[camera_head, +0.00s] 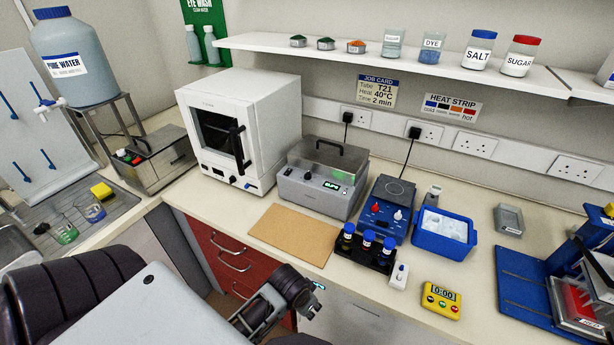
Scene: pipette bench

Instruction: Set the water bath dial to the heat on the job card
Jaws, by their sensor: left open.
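The water bath (345,199), a grey metal box with a lid and a dark handle, stands on the bench against the back wall. Its small dark dial (308,176) is on the front, left of a lit green display (332,186) whose reading is too small to tell. The job card (377,91) on the wall reads tube T21, heat 40°C, time 2 min. My left gripper (312,300) is open, low in the picture in front of the bench edge, well short of the dial and apart from it. My right gripper is not in view.
A cork-coloured board (292,235) lies flat before the bath. A white oven (262,120) stands left of it. A blue device with knobs (378,222), a rack of dark vials (358,253), a blue ice tub (443,245) and a yellow timer (441,300) are to the right.

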